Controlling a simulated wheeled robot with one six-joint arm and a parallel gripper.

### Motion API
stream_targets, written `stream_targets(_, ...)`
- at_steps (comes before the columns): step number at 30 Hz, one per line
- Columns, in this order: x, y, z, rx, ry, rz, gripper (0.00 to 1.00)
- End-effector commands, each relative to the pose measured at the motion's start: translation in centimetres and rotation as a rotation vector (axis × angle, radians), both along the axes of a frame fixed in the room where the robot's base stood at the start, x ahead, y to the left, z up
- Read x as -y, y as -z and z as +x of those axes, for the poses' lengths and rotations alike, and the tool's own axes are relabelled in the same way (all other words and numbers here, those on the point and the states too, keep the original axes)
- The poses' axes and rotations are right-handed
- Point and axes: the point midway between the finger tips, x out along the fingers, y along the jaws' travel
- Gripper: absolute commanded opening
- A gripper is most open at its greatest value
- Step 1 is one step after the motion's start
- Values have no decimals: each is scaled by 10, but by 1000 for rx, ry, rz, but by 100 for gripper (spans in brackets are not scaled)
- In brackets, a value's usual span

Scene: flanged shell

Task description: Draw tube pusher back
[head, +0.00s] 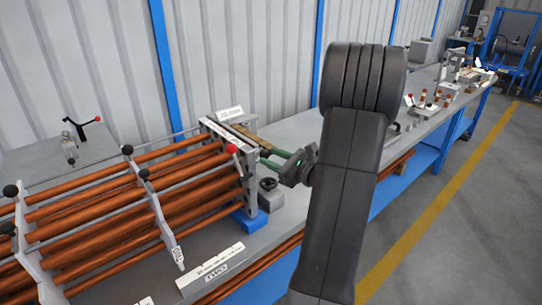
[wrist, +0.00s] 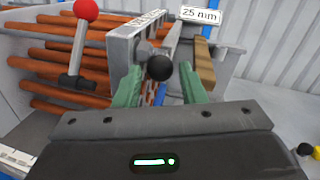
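A black ball knob (wrist: 160,67) shows in the wrist view, in front of a grey metal plate (wrist: 125,48) of the flanged shell. It appears to be the tube pusher's handle, though its rod is mostly hidden. My gripper (wrist: 160,82) has its two green fingers apart, one on each side of the knob, with a visible gap at each side. I cannot tell how deep the knob sits between the fingers. In the head view my gripper (head: 262,158) reaches left to the end plate of the shell; the knob between the fingers is not clear there.
Copper tubes (head: 120,205) run left from the end plate. A red-knobbed lever (wrist: 83,40) stands left of the fingers, and a wooden bar (wrist: 205,65) lies to their right under a "25 mm" sign (wrist: 201,15). A black handwheel (head: 268,183) sits below my gripper. The bench continues right.

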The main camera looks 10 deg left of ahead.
Motion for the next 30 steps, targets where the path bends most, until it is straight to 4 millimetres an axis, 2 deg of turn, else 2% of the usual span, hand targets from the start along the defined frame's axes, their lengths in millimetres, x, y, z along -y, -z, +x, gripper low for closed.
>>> stream_targets(4, -8, 0, 4, -1, 0, 0, 37)
stream_targets(12, -9, 0, 5, 0, 1, -1, 37)
stream_targets(13, -9, 0, 5, 0, 1, 0, 35)
stream_targets(18, -9, 0, 4, 0, 1, -1, 2)
stream_targets(25, -7, 0, 7, 0, 2, -1, 0)
stream_targets(30, 8, 0, 25, 2, 4, -1, 0)
